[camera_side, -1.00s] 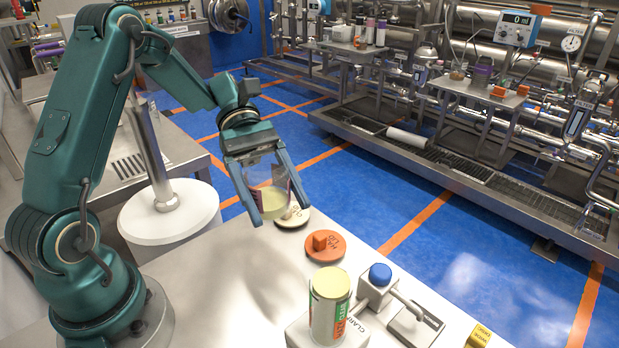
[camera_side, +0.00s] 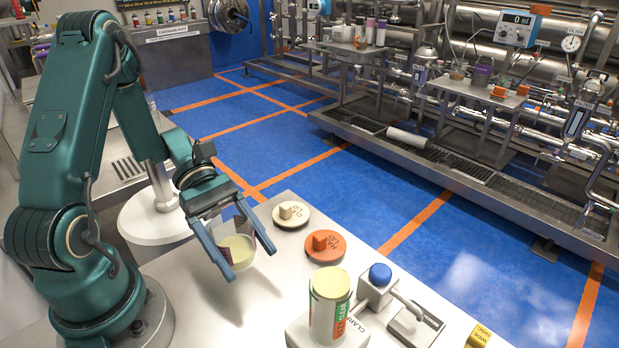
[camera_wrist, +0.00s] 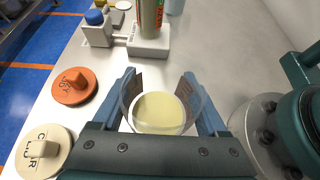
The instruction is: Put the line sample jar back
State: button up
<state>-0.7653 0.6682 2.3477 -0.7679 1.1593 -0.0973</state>
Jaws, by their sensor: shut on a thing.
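My gripper (camera_side: 228,236) is shut on a clear jar (camera_side: 236,252) that holds a pale yellow sample. The jar is between the two blue fingers and tilts a little in the side view, over the white bench. In the wrist view the jar (camera_wrist: 160,110) shows its round rim between the fingers, with the yellow sample inside. I cannot tell whether its bottom touches the bench.
A cream lid (camera_side: 291,214) and an orange lid (camera_side: 325,246) lie on the bench (camera_side: 185,300) to the right. A yellow block (camera_side: 479,336) lies farther right. The bench's left part is clear.

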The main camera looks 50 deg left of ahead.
aim_at(246, 266)
jog(key=shift+f, duration=1.95)
jog(key=shift+f, duration=0.1)
jog(key=o, duration=1.6)
jog(key=shift+c, duration=0.2)
